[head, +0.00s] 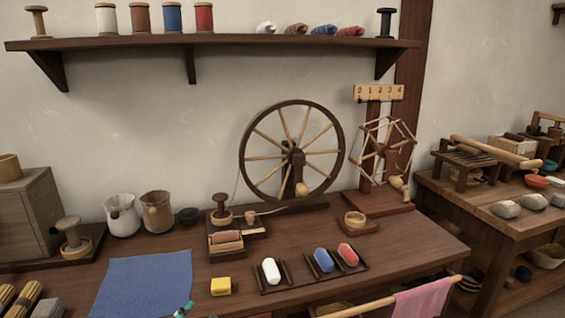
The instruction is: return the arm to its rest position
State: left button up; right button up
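Neither of my arms nor grippers can be made out in the head view. The dark wooden work table (400,243) stands in front of me. On it a spinning wheel (291,152) stands upright at the back. A yard winder (385,150) with a 0 to 4 scale board (379,92) stands to its right. White, blue and red rolls (271,271) lie in dark racks near the front.
A blue cloth (143,283) and a yellow block (220,286) lie at the front. A small teal and white thing (184,310), unclear, is cut by the lower edge. A pink cloth (425,298) hangs on a rod. A wall shelf (220,41) holds spools. A second table (490,205) stands right.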

pick_arm(q)
jog(key=s+d+f+m+g+h+b, duration=0.15)
jog(key=s+f+m+g, duration=0.35)
jog(key=f, duration=0.7)
jog(key=s+d+f+m+g+b, duration=0.1)
jog(key=s+f+m+b, duration=0.15)
jog(key=f+m, duration=0.7)
jog(key=s+d+f+m+g+h+b, duration=0.1)
jog(key=s+d+f+m+g+b, duration=0.15)
jog(key=s+f+m+g, duration=1)
jog(key=s+r+n+t+p, duration=0.1)
jog(key=s+r+t+p, duration=0.1)
jog(key=r+p, duration=1.1)
jog(key=s+r+n+t+p, duration=0.1)
jog(key=s+r+t+p, duration=0.1)
jog(key=r+p, duration=1.1)
jog(key=t+p, duration=0.1)
jog(key=p, duration=0.4)
jog(key=shift+a+r, duration=0.3)
jog(key=shift+h, duration=0.25)
